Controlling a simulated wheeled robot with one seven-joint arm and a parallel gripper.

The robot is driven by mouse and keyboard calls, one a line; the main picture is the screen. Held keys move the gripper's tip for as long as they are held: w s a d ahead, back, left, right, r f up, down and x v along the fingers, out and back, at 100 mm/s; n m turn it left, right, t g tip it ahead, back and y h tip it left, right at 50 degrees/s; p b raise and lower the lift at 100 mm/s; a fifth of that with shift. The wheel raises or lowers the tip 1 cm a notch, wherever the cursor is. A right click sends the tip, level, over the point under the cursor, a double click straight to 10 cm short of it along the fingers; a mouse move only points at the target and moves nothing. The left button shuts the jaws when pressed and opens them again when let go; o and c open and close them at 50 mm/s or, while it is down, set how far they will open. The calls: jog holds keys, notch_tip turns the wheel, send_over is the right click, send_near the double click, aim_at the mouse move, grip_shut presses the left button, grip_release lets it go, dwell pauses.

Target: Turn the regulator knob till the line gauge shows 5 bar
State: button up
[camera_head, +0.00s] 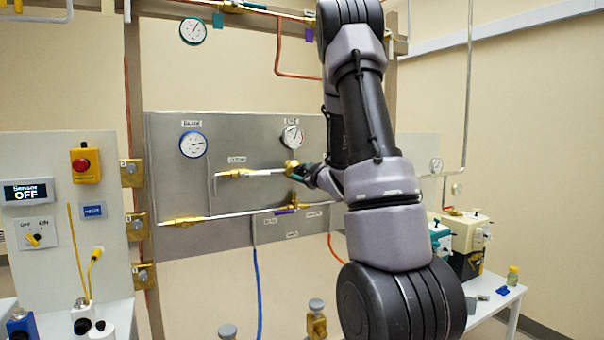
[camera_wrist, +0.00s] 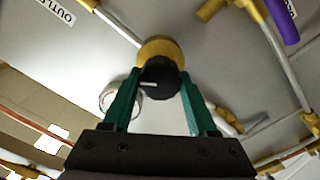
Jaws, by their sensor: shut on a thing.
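The regulator has a brass body (camera_wrist: 160,48) and a black knob (camera_wrist: 160,79) with a white mark, seen in the wrist view. My gripper (camera_wrist: 158,84) has its green fingers on either side of this knob, shut on it. In the head view the brass regulator (camera_head: 292,168) sits on the grey panel, its knob mostly hidden by my gripper (camera_head: 307,172). A round white gauge (camera_head: 292,137) is just above it. A blue-rimmed gauge (camera_head: 193,144) is further left on the panel. Their labels and readings are too small to read, so I cannot tell which is the line gauge.
The grey panel (camera_head: 170,190) carries brass-fitted pipes close to my gripper, including one with a purple handle (camera_wrist: 277,20). A blue hose (camera_head: 258,290) hangs below. A white table (camera_head: 490,305) with equipment is right.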

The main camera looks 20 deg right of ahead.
jog(key=shift+f+n, duration=0.1)
jog(key=shift+n, duration=0.8)
jog(key=o, duration=1.4)
jog(key=shift+s, duration=0.1)
jog(key=s, duration=1)
jog(key=shift+s+d, duration=0.15)
jog(key=shift+s, duration=0.15)
